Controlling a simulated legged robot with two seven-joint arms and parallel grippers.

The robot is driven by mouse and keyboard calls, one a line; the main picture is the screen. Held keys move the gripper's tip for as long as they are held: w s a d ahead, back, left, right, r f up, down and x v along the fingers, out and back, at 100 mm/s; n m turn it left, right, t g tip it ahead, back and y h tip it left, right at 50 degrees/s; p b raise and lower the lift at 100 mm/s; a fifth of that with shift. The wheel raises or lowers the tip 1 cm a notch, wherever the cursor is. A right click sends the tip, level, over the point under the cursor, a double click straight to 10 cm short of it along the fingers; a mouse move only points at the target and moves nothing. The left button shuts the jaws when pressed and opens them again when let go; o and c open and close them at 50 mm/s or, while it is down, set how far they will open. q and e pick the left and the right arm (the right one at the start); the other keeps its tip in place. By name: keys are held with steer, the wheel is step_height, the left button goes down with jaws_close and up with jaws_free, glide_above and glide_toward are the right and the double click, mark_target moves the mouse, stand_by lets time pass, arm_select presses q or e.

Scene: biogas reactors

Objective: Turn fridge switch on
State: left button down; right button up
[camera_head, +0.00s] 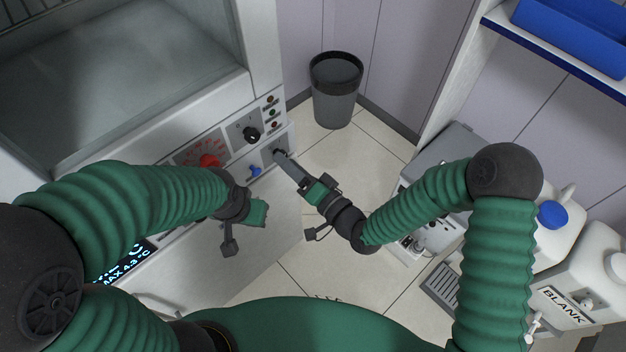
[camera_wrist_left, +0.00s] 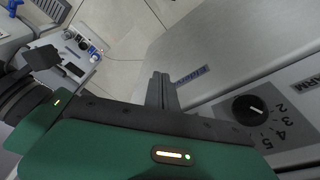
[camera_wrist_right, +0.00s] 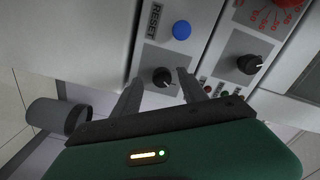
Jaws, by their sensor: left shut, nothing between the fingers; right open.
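The fridge front carries a black rotary knob (camera_wrist_right: 163,77) on a grey plate, beside a blue RESET button (camera_wrist_right: 181,30). My right gripper (camera_wrist_right: 160,74) is open, with its fingers on either side of this knob; I cannot tell whether they touch it. In the head view the right gripper (camera_head: 281,157) reaches the lower right of the fridge panel and partly hides the knob. The left gripper (camera_wrist_left: 160,91) is shut and empty, in front of the fridge near an ALARM dial (camera_wrist_left: 249,110); its fingers are not clear in the head view.
A red dial (camera_head: 209,160) and a second black knob (camera_head: 251,134) sit higher on the panel, near small indicator lights (camera_head: 271,112). A dark bin (camera_head: 336,92) stands behind on the tiled floor. White canisters (camera_head: 585,275) are at the right.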

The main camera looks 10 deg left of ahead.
steer(key=p+v, duration=0.2)
steer(key=v, duration=1.3)
